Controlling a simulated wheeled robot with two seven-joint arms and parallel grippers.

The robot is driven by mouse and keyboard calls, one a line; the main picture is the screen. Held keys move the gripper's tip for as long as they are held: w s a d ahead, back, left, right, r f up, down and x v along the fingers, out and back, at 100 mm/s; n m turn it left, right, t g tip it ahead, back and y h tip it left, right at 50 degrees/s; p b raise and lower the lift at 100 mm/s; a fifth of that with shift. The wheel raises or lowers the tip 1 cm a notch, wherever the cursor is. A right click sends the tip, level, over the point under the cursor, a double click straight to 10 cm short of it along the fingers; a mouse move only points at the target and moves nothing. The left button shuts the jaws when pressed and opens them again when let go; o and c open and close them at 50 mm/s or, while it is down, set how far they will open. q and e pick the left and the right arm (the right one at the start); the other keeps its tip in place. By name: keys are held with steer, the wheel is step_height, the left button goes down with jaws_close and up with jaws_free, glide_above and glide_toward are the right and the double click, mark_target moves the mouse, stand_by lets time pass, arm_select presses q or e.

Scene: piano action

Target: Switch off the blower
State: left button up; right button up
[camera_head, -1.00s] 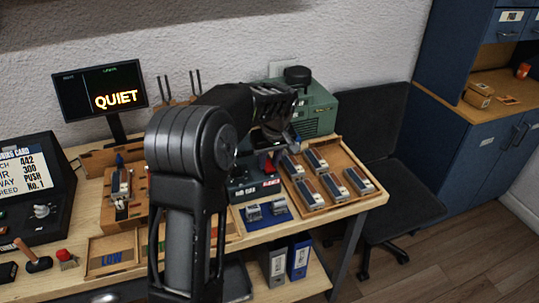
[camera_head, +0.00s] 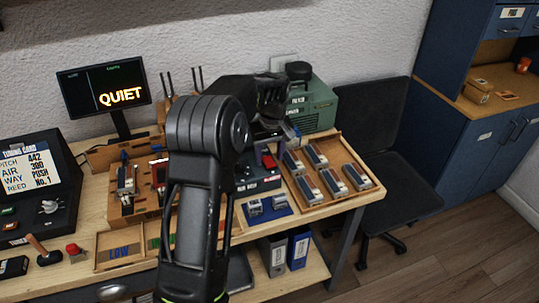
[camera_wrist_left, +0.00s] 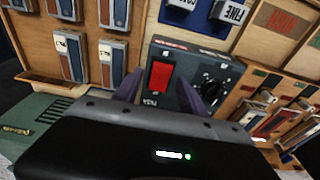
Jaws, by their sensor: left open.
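The green blower unit (camera_head: 322,105) stands at the back right of the bench, partly behind my arm. In front of it is a dark control box (camera_head: 243,180) with a red rocker switch (camera_head: 268,161). In the left wrist view the red rocker (camera_wrist_left: 159,76) sits beside a black knob (camera_wrist_left: 209,84). My left gripper (camera_wrist_left: 170,88) is open and empty, its two fingers over the box on either side of the rocker; whether they touch it cannot be told. In the head view the left gripper (camera_head: 286,130) is just above and behind the rocker. My right gripper is not in view.
A wooden tray (camera_head: 347,197) of several reed blocks lies right of the control box. A blue mat (camera_head: 283,212) with small metal parts lies in front. A monitor (camera_head: 103,90) reads QUIET. A black chair (camera_head: 395,190) stands right of the bench.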

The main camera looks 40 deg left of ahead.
mark_target(271, 164)
arm_select(q)
steer(key=shift+r, duration=0.1)
step_height(271, 164, up, 8)
steer(key=b, duration=0.1)
steer(key=shift+s+d+f, duration=0.25)
steer(key=shift+d, duration=0.2)
steer(key=shift+f, duration=0.1)
